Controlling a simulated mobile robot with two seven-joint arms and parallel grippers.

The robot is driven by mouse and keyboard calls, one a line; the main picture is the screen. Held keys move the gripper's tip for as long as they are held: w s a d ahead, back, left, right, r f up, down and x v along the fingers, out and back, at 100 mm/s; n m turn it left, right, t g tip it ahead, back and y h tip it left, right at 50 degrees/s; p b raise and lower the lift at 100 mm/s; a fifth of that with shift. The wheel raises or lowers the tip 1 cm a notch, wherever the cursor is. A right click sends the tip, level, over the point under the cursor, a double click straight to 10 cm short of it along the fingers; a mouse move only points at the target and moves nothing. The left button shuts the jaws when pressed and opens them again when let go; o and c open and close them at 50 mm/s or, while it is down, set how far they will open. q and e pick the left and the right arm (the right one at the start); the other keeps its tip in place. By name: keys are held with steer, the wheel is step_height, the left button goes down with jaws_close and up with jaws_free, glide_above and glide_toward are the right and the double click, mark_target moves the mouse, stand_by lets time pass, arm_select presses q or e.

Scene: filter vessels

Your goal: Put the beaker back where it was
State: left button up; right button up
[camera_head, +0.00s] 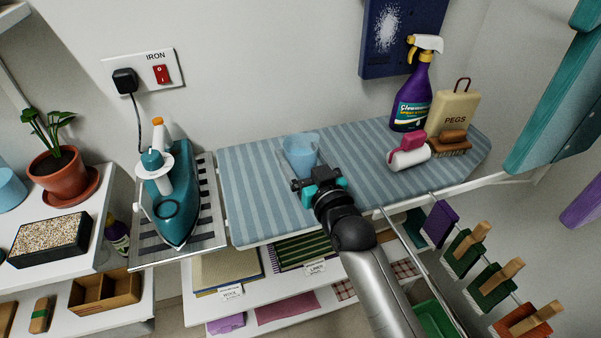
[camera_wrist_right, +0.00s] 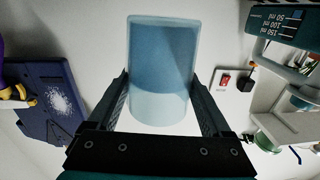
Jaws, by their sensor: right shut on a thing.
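The beaker (camera_head: 299,152) is a clear cup with blue liquid in it. It appears upright, over the blue striped ironing board (camera_head: 252,190); I cannot tell whether its base touches the cloth. My right gripper (camera_head: 318,180) is shut on it from the front. In the right wrist view, where the picture is upside down, the beaker (camera_wrist_right: 162,70) sits between the two fingers of the right gripper (camera_wrist_right: 160,100). My left gripper is not in view.
A teal iron (camera_head: 178,215) with a white funnel-like part stands on a metal rest left of the board. A purple spray bottle (camera_head: 413,95), a pegs bag (camera_head: 453,108), a brush (camera_head: 448,145) and a lint roller (camera_head: 409,157) stand on the right.

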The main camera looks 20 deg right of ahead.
mark_target(301, 170)
steer(key=shift+f+b, duration=0.6)
steer(key=shift+f, duration=1.4)
steer(key=shift+f, duration=0.15)
steer(key=o, duration=1.3)
steer(key=shift+s, duration=0.1)
steer(key=s+d+p, duration=0.1)
steer(key=s, duration=1)
steer(key=shift+s+d+p, duration=0.15)
steer(key=shift+s+p, duration=0.2)
steer(key=shift+s, duration=0.05)
